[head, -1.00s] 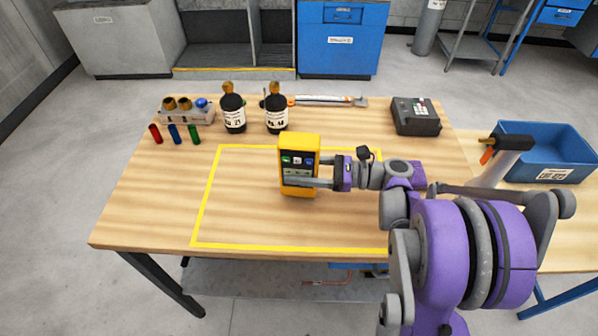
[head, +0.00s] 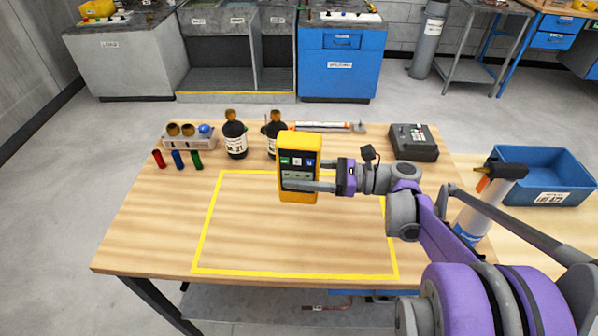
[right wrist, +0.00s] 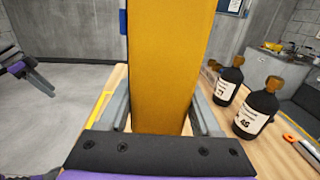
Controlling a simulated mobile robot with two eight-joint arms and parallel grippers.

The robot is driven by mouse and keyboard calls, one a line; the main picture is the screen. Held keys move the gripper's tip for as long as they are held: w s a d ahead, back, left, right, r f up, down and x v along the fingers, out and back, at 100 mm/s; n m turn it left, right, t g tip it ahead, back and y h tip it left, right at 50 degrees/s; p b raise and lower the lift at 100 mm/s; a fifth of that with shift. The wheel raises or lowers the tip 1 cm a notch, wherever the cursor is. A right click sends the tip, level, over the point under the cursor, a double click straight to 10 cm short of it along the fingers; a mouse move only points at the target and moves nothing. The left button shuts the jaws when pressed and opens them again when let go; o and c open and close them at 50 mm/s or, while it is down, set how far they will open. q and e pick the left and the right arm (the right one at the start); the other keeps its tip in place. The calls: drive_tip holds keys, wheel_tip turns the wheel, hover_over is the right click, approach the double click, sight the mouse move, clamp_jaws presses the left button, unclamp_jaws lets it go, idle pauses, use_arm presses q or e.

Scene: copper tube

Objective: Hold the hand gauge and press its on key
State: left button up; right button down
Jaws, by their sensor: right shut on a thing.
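The hand gauge (head: 300,148) is a yellow upright block with a dark face. The face has a green, a white and a blue key in a row and a pale panel lower down. My right gripper (head: 308,181) reaches in from the right and is shut on it, with a finger across the lower face. In the right wrist view the gauge's plain yellow side (right wrist: 165,65) stands between the two fingers. The gauge appears held above the table. My left gripper (right wrist: 28,75) seems to show at the left edge of the right wrist view, clear of the gauge; its jaws are unclear.
A yellow tape outline (head: 300,275) marks bare wood on the table. Behind stand two dark bottles (head: 235,140), a rack (head: 188,138) and red, blue and green vials (head: 178,160). A grey box (head: 413,143), a torch (head: 485,205) and a blue bin (head: 545,175) are at right.

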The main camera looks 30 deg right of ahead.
use_arm(q)
drive_tip(key=shift+f+b, duration=0.3)
use_arm(e)
drive_tip(key=shift+f, duration=0.4)
drive_tip(key=shift+f+b, duration=3.1)
drive_tip(key=shift+f, duration=1.5)
use_arm(q)
wheel_tip(320, 180, down, 7)
drive_tip(key=shift+s, duration=0.1)
use_arm(e)
drive_tip(key=shift+s+f, duration=0.1)
drive_tip(key=shift+f, duration=0.1)
use_arm(q)
clamp_jaws()
use_arm(e)
drive_tip(key=shift+a, duration=0.1)
idle(0.7)
